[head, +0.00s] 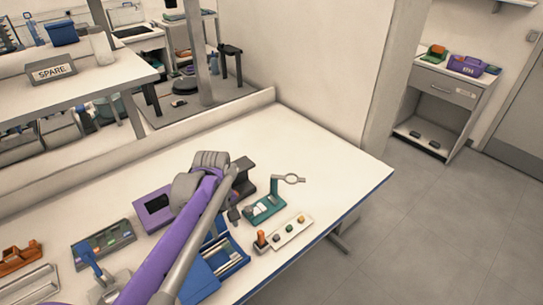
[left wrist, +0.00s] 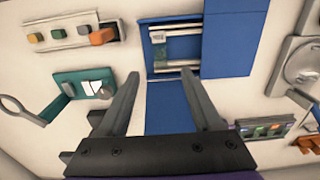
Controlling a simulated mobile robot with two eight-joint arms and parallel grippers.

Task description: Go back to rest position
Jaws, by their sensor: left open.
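My left arm reaches in from the bottom left over the white workbench (head: 330,170). Its dark left gripper (head: 237,200) hangs over the bench near a blue device with metal rails (head: 228,262), partly hidden by my arm. In the left wrist view my left gripper (left wrist: 157,85) has its two fingers wide apart with nothing held between them. The blue device (left wrist: 225,45) lies beyond the fingers in that view. My right gripper is not in view.
A teal stand with a ring (head: 265,207) and a white tray of coloured pieces (head: 290,232) sit right of the gripper. A grey panel (head: 103,243) and an orange dispenser (head: 20,258) lie at left. The bench's right end is clear.

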